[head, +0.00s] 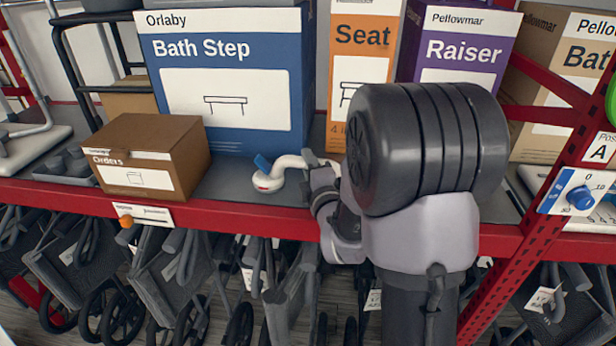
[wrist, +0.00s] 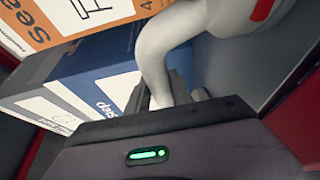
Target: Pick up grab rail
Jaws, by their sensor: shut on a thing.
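The grab rail (head: 290,162) is a white curved bar with a round flanged end, a red ring and a blue tag. It is at the shelf in front of the blue Bath Step box in the head view. In the wrist view the white bar (wrist: 153,62) runs down between dark fingers. My gripper (head: 316,163) comes from the right and is shut on the rail; its fingers also show in the wrist view (wrist: 163,97). My arm hides the rail's right part in the head view. I cannot tell whether the rail still touches the shelf.
The Bath Step box (head: 228,85), orange Seat box (head: 362,75) and purple Raiser box (head: 458,45) stand close behind. A brown Orders box (head: 150,150) is to the left. The red shelf edge (head: 250,217) runs in front, with folded scooters or walkers below. A red post (head: 535,235) stands right.

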